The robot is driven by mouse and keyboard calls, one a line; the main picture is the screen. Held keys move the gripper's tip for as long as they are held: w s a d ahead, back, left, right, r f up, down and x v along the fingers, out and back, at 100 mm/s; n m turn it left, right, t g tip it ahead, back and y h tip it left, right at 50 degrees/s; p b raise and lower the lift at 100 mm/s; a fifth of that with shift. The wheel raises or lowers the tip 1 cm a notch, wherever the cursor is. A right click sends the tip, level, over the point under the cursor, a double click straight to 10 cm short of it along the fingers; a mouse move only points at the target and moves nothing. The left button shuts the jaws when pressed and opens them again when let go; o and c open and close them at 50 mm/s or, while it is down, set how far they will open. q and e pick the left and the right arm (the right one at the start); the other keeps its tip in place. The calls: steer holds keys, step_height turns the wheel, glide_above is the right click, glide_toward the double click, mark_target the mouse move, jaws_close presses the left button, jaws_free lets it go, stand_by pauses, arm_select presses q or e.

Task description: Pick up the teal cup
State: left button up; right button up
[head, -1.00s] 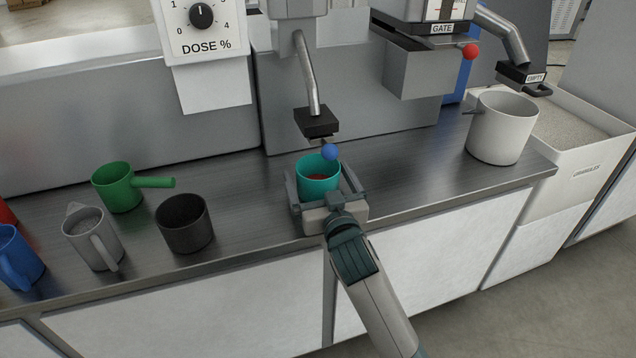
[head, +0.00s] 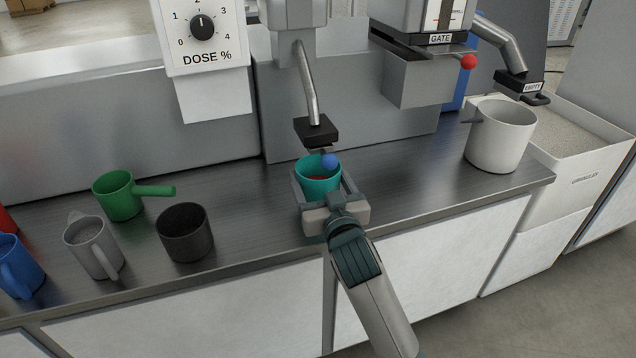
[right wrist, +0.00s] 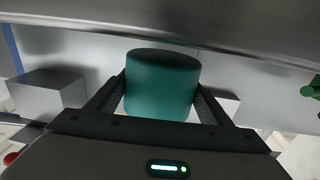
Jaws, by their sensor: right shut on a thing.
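In the right wrist view the teal cup (right wrist: 162,84) sits between the two fingers of my right gripper (right wrist: 162,100). A blue ball (head: 330,161) at the spout overlaps the cup's far rim in the head view. I cannot tell whether the cup touches the counter. My left gripper is not in view.
Left on the counter (head: 255,215) are a black cup (head: 185,234), a green handled cup (head: 119,196), a grey jug (head: 92,247) and a blue mug (head: 18,268). A large white pot (head: 499,137) stands at the right. The spout's black tip (head: 316,131) hangs close above the teal cup.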

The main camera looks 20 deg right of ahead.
step_height(320, 180, up, 5)
steer(key=shift+p, duration=0.45)
arm_select(q)
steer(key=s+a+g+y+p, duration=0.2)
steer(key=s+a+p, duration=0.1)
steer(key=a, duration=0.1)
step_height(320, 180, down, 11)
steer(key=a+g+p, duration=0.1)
steer(key=p, duration=0.2)
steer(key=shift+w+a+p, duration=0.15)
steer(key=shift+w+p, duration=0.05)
steer(key=shift+p, duration=0.2)
arm_select(e)
steer(key=s, duration=1.9)
steer(key=shift+s+d+f, duration=0.3)
steer(key=shift+d, duration=0.05)
